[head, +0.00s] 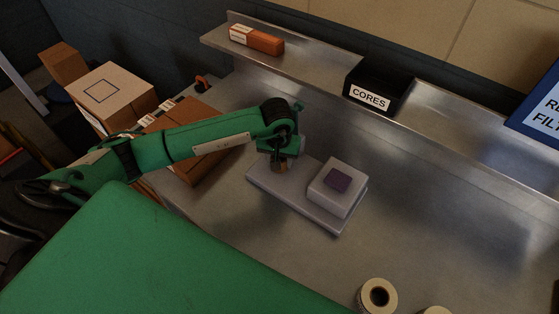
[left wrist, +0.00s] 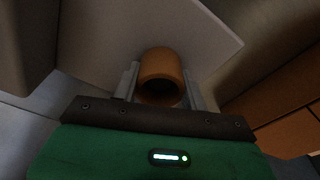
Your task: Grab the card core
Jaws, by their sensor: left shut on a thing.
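My left gripper (left wrist: 162,90) is shut on the card core (left wrist: 161,65), a short brown tube with an open end, seen between its two fingers in the left wrist view. In the head view the left gripper (head: 281,163) is over the left part of a pale grey base plate (head: 290,203); the core (head: 279,166) shows only partly below it. I cannot tell whether the core touches the plate. My right gripper is not in view.
A black bin labelled CORES (head: 378,92) and an orange-brown box (head: 257,39) are on the back shelf (head: 310,60). Cartons (head: 112,90) stand at the left. A tape-like roll (head: 377,296) is at the front. The metal bench (head: 440,200) is clear at right.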

